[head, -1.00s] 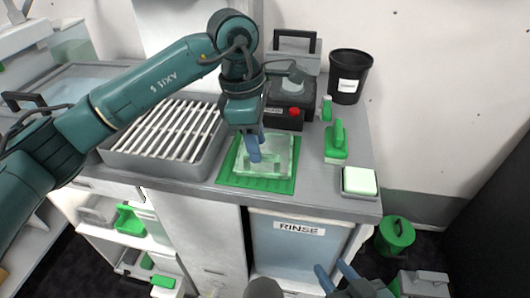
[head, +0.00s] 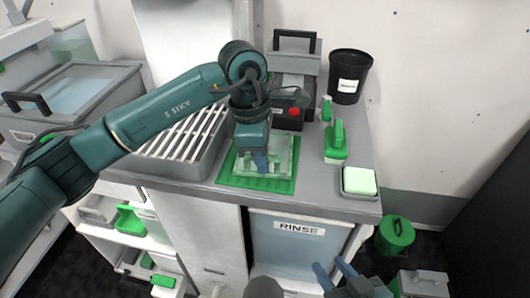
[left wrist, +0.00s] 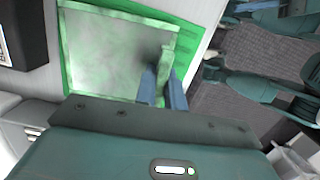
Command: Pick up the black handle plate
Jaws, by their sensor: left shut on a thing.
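My left gripper (head: 262,166) reaches down over a clear, pale-green box-like piece (head: 285,147) on a green mat (head: 227,179). In the left wrist view its fingers (left wrist: 163,92) are shut on a small pale-green upright grip (left wrist: 165,60) at the edge of this clear piece (left wrist: 110,52). A grey upright plate with a black handle (head: 293,42) stands at the back of the counter, apart from both grippers. My right gripper (head: 333,270) is open and empty, low in front of the counter.
A black machine with a red knob (head: 288,112) stands behind the mat. A slatted grey tray (head: 180,140) is left, a lidded tub (head: 75,95) further left. A black bucket (head: 348,75), green brush (head: 336,145) and pale-green block in a dish (head: 359,181) are right.

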